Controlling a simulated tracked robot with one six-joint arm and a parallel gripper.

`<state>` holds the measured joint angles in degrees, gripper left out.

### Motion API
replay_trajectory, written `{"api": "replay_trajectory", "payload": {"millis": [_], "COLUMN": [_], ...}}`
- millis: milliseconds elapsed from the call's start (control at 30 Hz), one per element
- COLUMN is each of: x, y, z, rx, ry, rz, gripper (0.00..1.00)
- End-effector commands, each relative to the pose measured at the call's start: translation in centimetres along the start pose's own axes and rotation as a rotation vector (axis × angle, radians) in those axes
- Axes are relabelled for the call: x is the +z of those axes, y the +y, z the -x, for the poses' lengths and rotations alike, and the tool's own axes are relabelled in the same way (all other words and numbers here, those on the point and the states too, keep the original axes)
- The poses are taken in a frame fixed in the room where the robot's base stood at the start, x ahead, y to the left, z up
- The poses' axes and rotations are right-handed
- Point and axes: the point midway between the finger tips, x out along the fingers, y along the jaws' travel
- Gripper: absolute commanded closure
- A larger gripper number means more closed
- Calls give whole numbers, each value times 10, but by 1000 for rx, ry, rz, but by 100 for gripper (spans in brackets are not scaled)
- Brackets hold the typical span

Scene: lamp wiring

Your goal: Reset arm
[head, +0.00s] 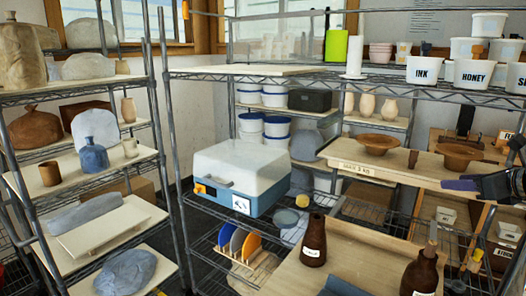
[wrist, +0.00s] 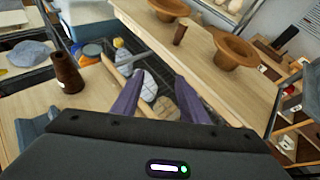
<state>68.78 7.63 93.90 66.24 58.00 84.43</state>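My gripper shows at the right edge of the head view (head: 462,185), level with the wooden shelf board marked with a kg label. Its purple fingers point left. In the wrist view my gripper (wrist: 158,82) has its two purple fingers spread apart, with nothing held between them. Pale patterned objects (wrist: 146,88) show in the gap, lower down and apart from the fingers. A brown bottle (wrist: 67,72) stands on a wooden board to the left of the fingers; what seems the same bottle is in the head view (head: 313,240).
Brown bowls (head: 378,144) stand on the shelf board (head: 345,164) close to my gripper. A second brown bottle (head: 421,273) is below it. A white and blue kiln-like box (head: 240,178) stands left of centre. Wire racks with pottery and labelled tubs (head: 474,73) surround the space.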

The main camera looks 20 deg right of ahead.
Motion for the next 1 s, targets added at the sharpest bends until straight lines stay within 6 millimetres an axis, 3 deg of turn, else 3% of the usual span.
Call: {"api": "replay_trajectory", "payload": {"millis": [267,533,800,1000], "x": [7,4,-16,-41], "y": [71,187,295,361], "z": [-18,-29,-16,3], "rx": [92,257,433,559], "ry": [60,127,149,130], "rz": [227,642,1107,1458], "gripper": [60,60,60,60]}}
